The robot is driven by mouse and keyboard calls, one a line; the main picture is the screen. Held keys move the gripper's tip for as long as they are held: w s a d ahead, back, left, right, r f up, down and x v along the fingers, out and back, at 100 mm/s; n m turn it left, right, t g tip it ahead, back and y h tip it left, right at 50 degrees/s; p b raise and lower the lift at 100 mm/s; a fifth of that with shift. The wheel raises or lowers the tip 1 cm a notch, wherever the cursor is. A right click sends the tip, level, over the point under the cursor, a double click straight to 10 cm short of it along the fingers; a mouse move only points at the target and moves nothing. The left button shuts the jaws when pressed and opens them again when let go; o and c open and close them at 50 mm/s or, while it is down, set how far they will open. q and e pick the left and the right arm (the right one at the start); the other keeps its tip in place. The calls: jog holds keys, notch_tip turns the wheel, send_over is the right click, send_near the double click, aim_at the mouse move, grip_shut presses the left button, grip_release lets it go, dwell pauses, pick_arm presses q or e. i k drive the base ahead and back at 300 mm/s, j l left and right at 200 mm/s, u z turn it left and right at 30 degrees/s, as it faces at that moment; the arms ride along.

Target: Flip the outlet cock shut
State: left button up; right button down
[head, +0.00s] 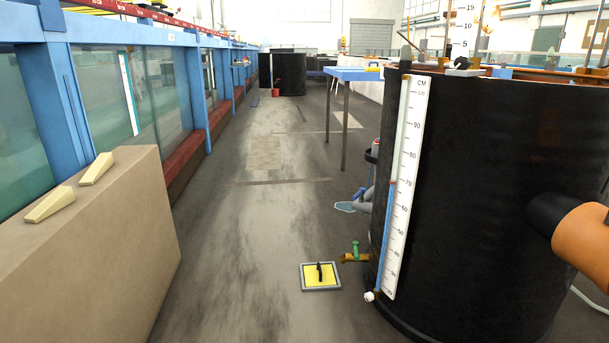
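The outlet cock (355,258) is a small brass tap low on the left side of the big black tank (480,180). Its green handle (355,248) stands up above the brass body, and its spout points left. The handle is small in the view, so I cannot tell its exact setting. Neither my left gripper nor my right gripper shows in the head view, and nothing is seen touching the cock.
A yellow plate in a grey frame (310,281) lies on the floor below the cock. A scale (407,170) runs up the tank. A beige block (100,250) with two wedges stands left, beside the blue-framed glass flume (62,100). The floor between is mostly clear.

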aim_at(362, 192)
jog(key=i, duration=1.55)
jog(key=i+j+z, duration=0.1)
jog(key=i, duration=1.4)
